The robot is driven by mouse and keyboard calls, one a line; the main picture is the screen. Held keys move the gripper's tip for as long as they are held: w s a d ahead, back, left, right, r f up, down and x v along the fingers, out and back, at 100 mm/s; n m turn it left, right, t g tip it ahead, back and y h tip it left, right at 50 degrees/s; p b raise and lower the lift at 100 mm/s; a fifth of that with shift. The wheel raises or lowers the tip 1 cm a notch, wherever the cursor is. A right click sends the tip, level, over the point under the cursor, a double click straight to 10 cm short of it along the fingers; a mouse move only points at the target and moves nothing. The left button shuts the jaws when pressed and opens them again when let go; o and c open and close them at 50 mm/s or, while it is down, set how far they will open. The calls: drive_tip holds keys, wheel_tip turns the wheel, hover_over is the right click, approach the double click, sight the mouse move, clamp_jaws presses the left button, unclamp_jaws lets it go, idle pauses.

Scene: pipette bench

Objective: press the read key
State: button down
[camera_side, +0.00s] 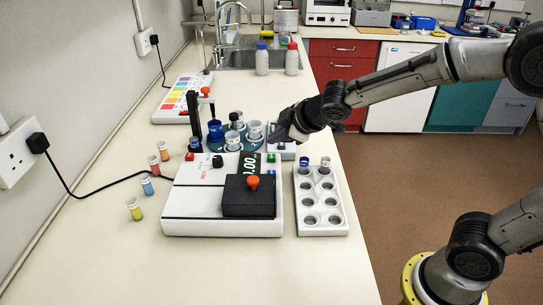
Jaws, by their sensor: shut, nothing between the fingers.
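The white instrument (178,205) stands on the bench with a dark display (250,163) reading "0.00", partly cut off by the black lid block. Along its back edge are a red button (189,157), a black knob (217,161) and a green key (271,158). The key labels are too small to read, so I cannot tell which is the read key. My gripper (283,133) is shut and empty, behind and slightly right of the green key. It is over a small grey box (288,152); whether they touch is unclear.
The black block (245,203) with an orange knob covers the instrument's front right. A white rack (319,218) with two capped vials stands close on the right. Several coloured vials (146,187) stand left, near a cable.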

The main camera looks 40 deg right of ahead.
drive_tip(key=shift+f, duration=1.15)
idle(1.3)
drive_tip(key=shift+f, duration=0.4)
drive_tip(key=shift+f, duration=0.5)
idle(0.7)
drive_tip(key=shift+r, duration=0.85)
wheel_tip(320, 180, up, 5)
drive_tip(key=shift+r, duration=0.1)
idle(0.5)
